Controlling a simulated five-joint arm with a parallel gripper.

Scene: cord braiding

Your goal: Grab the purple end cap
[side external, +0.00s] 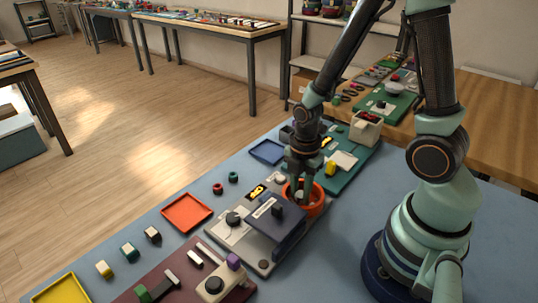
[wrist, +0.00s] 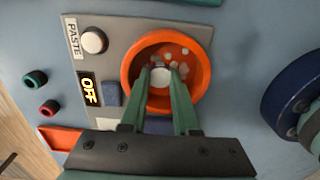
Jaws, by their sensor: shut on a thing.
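A small purple cap (side external: 233,260) sits on top of a cream block at the front of the table in the side view. It is not visible in the wrist view. My gripper (side external: 298,196) is well away from it, pointing down into an orange bowl (side external: 319,208). In the wrist view, my gripper's fingertips (wrist: 161,76) are inside the orange bowl (wrist: 133,88), closed on a pale round piece (wrist: 160,78). Several other pale bits lie in the bowl beyond the fingertips.
The bowl adjoins a grey panel with a PASTE knob (wrist: 94,40) and an OFF display (wrist: 89,91). A dark blue raised plate (side external: 275,222) stands between my gripper and the purple cap. An orange tray (side external: 187,213) lies to the left.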

